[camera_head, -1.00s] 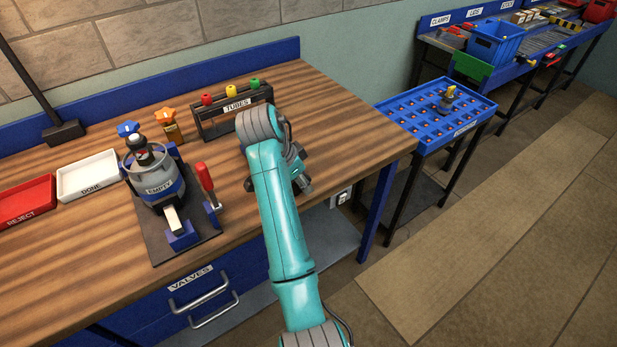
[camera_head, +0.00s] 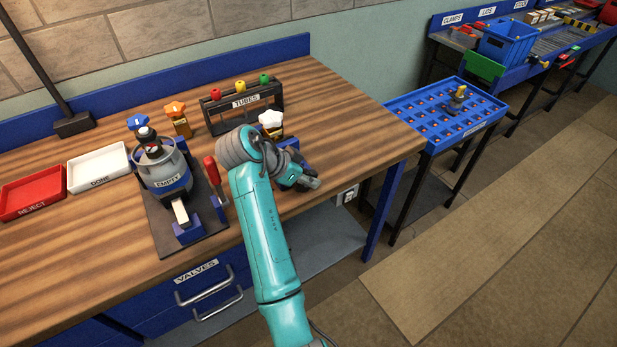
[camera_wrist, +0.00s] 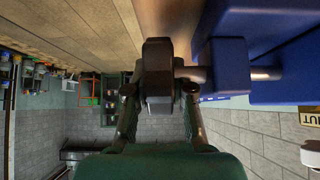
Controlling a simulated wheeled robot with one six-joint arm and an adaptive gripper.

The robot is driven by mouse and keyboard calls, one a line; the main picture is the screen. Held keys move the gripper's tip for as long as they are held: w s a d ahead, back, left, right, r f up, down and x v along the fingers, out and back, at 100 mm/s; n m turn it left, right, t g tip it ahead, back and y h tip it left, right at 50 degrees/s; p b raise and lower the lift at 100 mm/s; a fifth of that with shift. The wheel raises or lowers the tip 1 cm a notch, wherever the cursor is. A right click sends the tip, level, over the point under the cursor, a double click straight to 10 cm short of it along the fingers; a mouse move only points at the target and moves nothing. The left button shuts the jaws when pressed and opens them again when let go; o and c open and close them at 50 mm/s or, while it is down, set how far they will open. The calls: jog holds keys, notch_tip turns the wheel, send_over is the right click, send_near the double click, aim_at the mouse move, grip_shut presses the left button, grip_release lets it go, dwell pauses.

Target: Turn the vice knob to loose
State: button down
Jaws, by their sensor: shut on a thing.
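The vice's dark knob (camera_wrist: 158,70) sits in the middle of the wrist view, on a metal bar that runs right into the blue vice body (camera_wrist: 228,60). My gripper (camera_wrist: 159,94) is shut on the knob, with one finger on each side of it. In the head view my gripper (camera_head: 300,178) is at the front edge of the bench, low beside the blue vice (camera_head: 291,143), which is partly hidden by my arm. The knob cannot be made out there. A valve with a white star-shaped handle (camera_head: 271,119) stands upright at the vice; its lower part is hidden.
Left on the bench are a grey EMPTY canister (camera_head: 165,172) on a fixture with a red lever (camera_head: 212,172), the DONE tray (camera_head: 98,182) and the REJECT tray (camera_head: 33,215). A TUBES rack (camera_head: 243,100) stands behind. A blue table (camera_head: 420,125) is to the right.

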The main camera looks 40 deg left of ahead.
jog(key=shift+t, duration=0.5)
jog(key=c, duration=1.3)
grip_release()
jog(key=v, duration=1.2)
jog(key=shift+a, duration=0.2)
